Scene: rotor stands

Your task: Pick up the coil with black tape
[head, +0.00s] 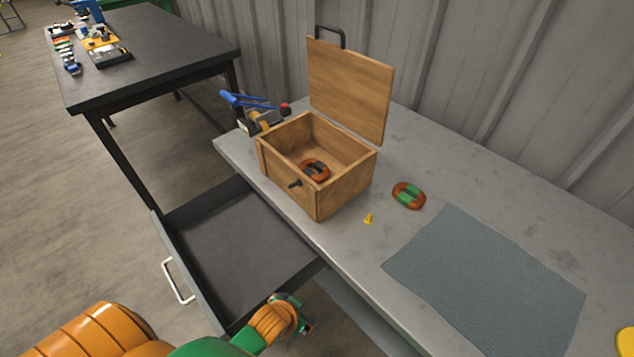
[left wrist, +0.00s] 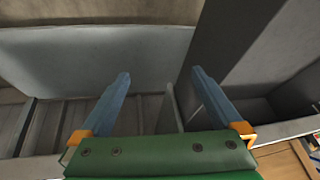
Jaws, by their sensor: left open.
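The coil with black tape (head: 316,170) is copper-coloured with dark bands and lies inside the open wooden box (head: 286,183), on its floor. A second coil, with green tape (head: 408,195), lies on the grey workbench to the right of the box. My left gripper (head: 291,313) is low at the front, over the near side of the open drawer and well away from the box. In the left wrist view its two blue fingers (left wrist: 163,78) are spread apart with nothing between them. My right gripper is in neither view.
The box lid (head: 350,88) stands raised at the back. The dark drawer (head: 238,245) is pulled out and empty below the bench. A blue-handled clamp (head: 262,112) stands left of the box. A small yellow piece (head: 368,218) and a grey mat (head: 488,280) lie to the right.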

